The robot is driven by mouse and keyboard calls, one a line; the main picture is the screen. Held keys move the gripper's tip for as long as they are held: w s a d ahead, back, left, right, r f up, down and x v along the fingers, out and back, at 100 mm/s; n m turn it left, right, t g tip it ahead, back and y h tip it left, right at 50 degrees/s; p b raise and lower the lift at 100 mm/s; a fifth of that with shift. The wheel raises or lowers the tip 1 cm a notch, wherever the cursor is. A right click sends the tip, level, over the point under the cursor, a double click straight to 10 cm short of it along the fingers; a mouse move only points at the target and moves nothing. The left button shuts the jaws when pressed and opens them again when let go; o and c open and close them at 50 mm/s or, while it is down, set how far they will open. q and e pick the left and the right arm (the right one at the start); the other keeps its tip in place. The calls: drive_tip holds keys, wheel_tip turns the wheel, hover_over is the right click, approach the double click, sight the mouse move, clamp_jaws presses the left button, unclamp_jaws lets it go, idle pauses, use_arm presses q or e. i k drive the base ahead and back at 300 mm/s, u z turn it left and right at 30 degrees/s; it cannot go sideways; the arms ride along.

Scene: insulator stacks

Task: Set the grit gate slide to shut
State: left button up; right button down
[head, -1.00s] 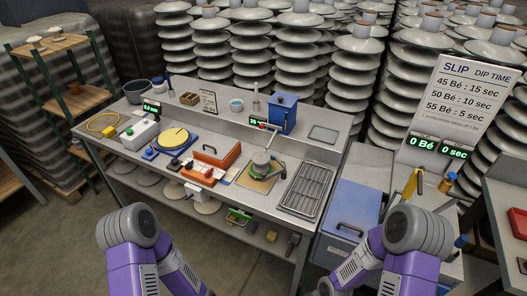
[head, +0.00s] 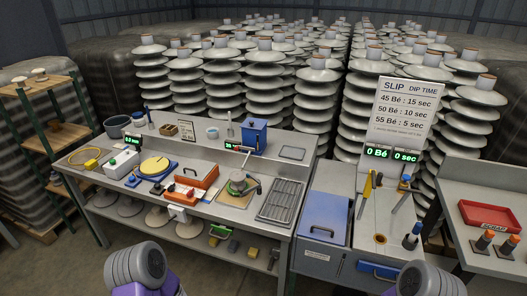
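A blue box-shaped hopper (head: 253,133) stands on the raised back shelf of the workbench. A small red part (head: 237,148) shows low at its left front, beside a green-lit display (head: 229,144). I cannot tell for sure whether this red part is the grit gate slide, nor how it is set; it is too small. Parts of my two arms show at the bottom edge, well short of the hopper. Neither gripper is in view.
The workbench holds a yellow disc (head: 155,166), an orange-red box (head: 197,180), a green-grey device (head: 238,183) and a grated tray (head: 280,200). To the right stand a blue-lidded cabinet (head: 324,218), the slip sign (head: 403,108) and a red scrap tray (head: 490,215). Insulator stacks fill the back.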

sight(236, 149)
drive_tip(key=z, duration=0.7)
drive_tip(key=i, duration=0.7)
drive_tip(key=u, duration=0.9)
